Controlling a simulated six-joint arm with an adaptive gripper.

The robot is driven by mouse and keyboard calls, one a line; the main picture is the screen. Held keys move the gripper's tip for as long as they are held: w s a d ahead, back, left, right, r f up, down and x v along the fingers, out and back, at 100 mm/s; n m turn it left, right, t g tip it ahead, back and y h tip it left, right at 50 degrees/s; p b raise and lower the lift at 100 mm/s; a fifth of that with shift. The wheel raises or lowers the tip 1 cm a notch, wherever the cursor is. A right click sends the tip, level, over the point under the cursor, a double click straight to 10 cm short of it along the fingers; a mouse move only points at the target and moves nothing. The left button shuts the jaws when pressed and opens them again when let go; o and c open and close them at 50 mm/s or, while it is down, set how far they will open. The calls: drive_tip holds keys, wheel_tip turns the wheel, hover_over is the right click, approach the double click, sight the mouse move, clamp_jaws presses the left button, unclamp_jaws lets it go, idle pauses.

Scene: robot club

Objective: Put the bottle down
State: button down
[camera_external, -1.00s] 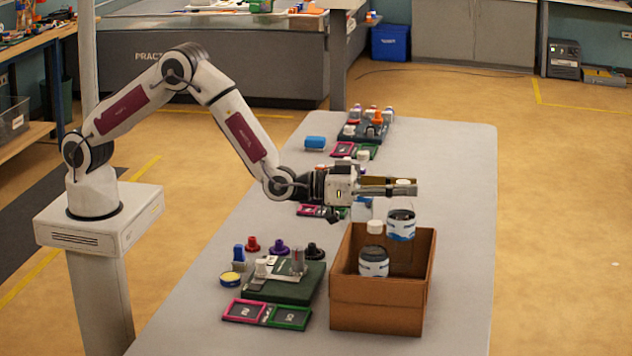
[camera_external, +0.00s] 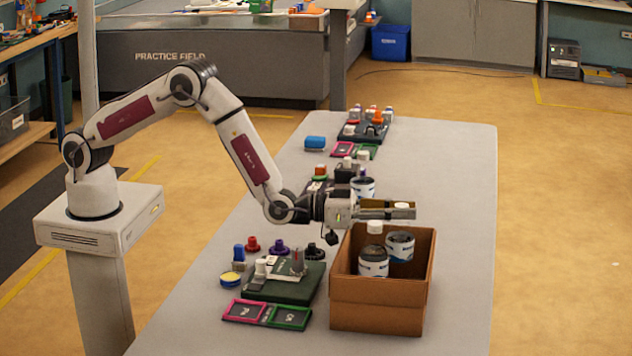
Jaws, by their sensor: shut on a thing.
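The bottle is clear with a dark and white-blue label. It hangs upright, with its lower part inside the brown open box (camera_external: 382,305), toward the back right. The box wall hides its base, so I cannot tell whether it touches the floor of the box. A second, similar bottle (camera_external: 373,264) with a white cap stands in the box, in front and to the left.
A dark green board (camera_external: 285,285) with small parts and two framed tags (camera_external: 266,313) lies left of the box. Several coloured knobs stand behind it. Another labelled bottle (camera_external: 363,188) stands behind my gripper. The table (camera_external: 462,230) right of the box is clear.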

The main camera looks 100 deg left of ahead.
drive_tip(key=shift+f, duration=0.25)
drive_tip(key=c, duration=1.8)
unclamp_jaws()
drive_tip(key=shift+f, duration=0.1)
drive_tip(key=shift+s, duration=0.1)
drive_tip(key=shift+s+d, duration=0.3)
drive_tip(key=shift+s, duration=1.65)
drive_tip(key=shift+s+d, duration=0.35)
drive_tip(key=shift+s, duration=1.6)
drive_tip(key=shift+s+d, duration=0.3)
drive_tip(key=shift+s, duration=1.65)
drive_tip(key=shift+r, duration=0.25)
